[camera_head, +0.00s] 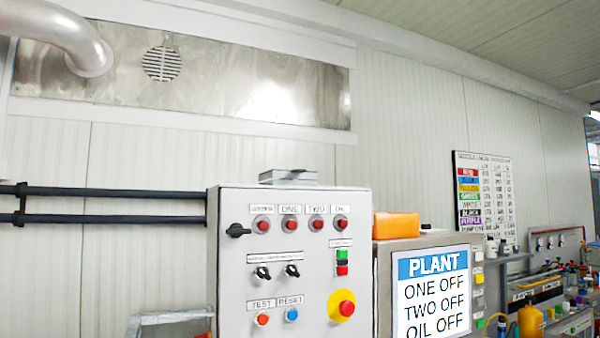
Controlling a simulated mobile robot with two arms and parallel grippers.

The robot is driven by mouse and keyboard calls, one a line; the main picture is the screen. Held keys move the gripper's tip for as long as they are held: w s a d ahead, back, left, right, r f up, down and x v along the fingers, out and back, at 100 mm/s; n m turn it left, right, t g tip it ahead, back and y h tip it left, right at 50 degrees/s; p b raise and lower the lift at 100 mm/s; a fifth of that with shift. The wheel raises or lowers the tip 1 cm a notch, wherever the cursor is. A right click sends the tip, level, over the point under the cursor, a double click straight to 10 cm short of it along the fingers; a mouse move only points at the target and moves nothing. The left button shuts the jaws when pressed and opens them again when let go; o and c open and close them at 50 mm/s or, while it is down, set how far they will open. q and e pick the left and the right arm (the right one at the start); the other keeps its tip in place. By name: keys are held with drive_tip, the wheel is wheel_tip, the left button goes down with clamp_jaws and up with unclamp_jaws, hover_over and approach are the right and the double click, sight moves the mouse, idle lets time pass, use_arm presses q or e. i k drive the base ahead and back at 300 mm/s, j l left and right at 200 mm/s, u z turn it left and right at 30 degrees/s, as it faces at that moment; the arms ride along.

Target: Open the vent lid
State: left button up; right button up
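A round slotted vent (162,64) sits in a shiny metal panel (250,92) high on the wall at the upper left. A small grey flat-topped piece (288,176) lies on top of the grey control cabinet (230,285). I cannot tell from this view which part is the vent lid, or whether a lid is open or closed. Neither of my grippers is in view.
The cabinet has red buttons, black knobs and a yellow-and-red emergency button (342,305). Right of it stand a PLANT sign (433,295), an orange box (396,225) and a cluttered bench (550,295). Dark pipes (120,193) run at left.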

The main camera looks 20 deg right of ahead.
sight(295, 174)
drive_tip(key=i+l+u, duration=0.1)
drive_tip(key=l, duration=0.3)
drive_tip(key=i+l, duration=0.1)
drive_tip(key=l, duration=0.3)
drive_tip(key=i+l+u, duration=0.15)
drive_tip(key=l, duration=0.3)
drive_tip(key=k+j, duration=0.05)
drive_tip(key=k, duration=0.05)
